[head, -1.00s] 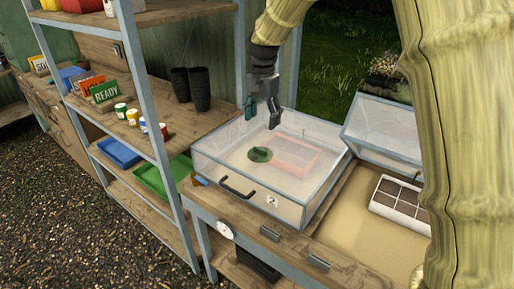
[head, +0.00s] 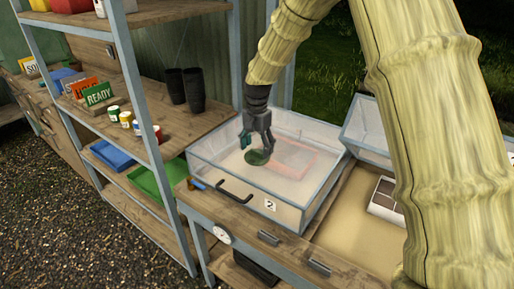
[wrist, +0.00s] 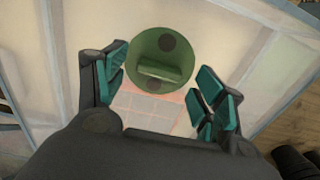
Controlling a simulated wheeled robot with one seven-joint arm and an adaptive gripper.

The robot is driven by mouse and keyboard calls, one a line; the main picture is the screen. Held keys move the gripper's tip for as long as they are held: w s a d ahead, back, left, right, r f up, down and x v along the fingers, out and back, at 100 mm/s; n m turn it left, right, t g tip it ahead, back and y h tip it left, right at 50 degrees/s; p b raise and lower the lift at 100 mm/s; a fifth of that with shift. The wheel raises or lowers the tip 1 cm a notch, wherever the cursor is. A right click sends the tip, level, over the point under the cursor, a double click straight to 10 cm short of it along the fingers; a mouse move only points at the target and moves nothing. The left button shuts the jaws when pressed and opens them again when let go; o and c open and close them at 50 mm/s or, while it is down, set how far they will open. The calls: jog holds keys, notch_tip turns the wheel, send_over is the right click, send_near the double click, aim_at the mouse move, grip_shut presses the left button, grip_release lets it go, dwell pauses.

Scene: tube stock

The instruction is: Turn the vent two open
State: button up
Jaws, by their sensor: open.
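The vent is a round green disc (head: 257,157) on the clear lid of the box labelled 2 (head: 271,205). In the wrist view the green vent (wrist: 160,56) shows a raised bar across its middle, lying nearly level in the picture, and a dark round spot near its upper edge. My gripper (head: 258,150) is open above the vent, fingers pointing down. I cannot tell how far above the vent the fingertips are.
Through the lid a reddish tray (head: 291,158) shows inside the box. A black handle (head: 234,192) is on the box's front. A shelf rack (head: 150,115) with pots and jars stands left. Another raised clear lid (head: 362,130) is at right.

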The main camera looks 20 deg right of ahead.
jog(key=shift+f, duration=0.85)
jog(key=c, duration=1)
